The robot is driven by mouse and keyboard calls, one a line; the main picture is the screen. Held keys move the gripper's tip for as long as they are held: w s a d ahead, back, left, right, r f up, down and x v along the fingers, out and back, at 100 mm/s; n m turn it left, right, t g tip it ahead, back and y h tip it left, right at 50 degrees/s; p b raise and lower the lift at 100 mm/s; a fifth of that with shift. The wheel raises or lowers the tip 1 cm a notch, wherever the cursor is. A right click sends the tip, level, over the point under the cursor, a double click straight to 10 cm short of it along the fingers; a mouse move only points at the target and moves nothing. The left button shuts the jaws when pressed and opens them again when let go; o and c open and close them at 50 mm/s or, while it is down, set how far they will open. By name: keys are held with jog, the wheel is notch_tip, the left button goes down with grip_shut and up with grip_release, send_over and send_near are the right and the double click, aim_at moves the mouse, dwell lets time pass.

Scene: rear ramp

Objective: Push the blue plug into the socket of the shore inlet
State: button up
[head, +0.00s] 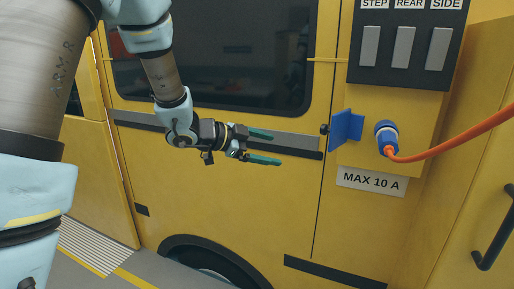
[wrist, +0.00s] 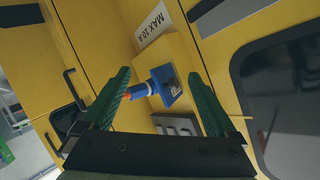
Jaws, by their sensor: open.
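The blue plug (head: 385,133) has a pale ring and an orange cable leaving its outer end. It is at the shore inlet on the yellow wall; how deep it sits in the socket I cannot tell. The inlet's blue flap (head: 346,128) stands open to the plug's left and hides part of the inlet. In the wrist view the plug (wrist: 141,90) shows beside a blue square part (wrist: 167,86), between my fingers in the picture but farther off. My gripper (head: 277,148) is open and empty, left of the flap, its green fingers pointing right, apart from the plug.
The orange cable (head: 455,140) runs off to the right. A black switch panel (head: 405,48) is above the plug, and a "MAX 10 A" label (head: 371,182) is below. A black handle (head: 492,228) is at lower right. Open air lies around my gripper before the yellow door.

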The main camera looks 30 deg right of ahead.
jog(key=shift+w+a+f+n+t, duration=0.1)
jog(key=shift+w+a+n+t, duration=0.3)
jog(key=shift+w, duration=0.35)
jog(key=shift+w+a+f+n+t, duration=0.1)
jog(key=shift+w+a+n+t, duration=0.2)
jog(key=shift+w+n, duration=0.3)
jog(key=shift+w, duration=0.15)
jog(key=w+a+f+n+t+y, duration=0.1)
jog(key=w+a+n+t+y, duration=0.4)
jog(key=a, duration=0.7)
jog(key=w+a+f+n+t+y, duration=0.25)
jog(key=w+a+n, duration=0.45)
jog(key=a, duration=0.4)
jog(key=s+a+f+n+g+y, duration=0.2)
jog(key=s+a+n+y, duration=0.25)
jog(key=a, duration=0.65)
jog(key=s+a+f+n+g+y, duration=0.1)
jog(key=s+a+n+g, duration=0.3)
jog(key=s+a, duration=0.3)
jog(key=s+n, duration=0.1)
jog(key=s, duration=0.4)
jog(key=shift+s+f, duration=0.15)
jog(key=shift+f, duration=0.05)
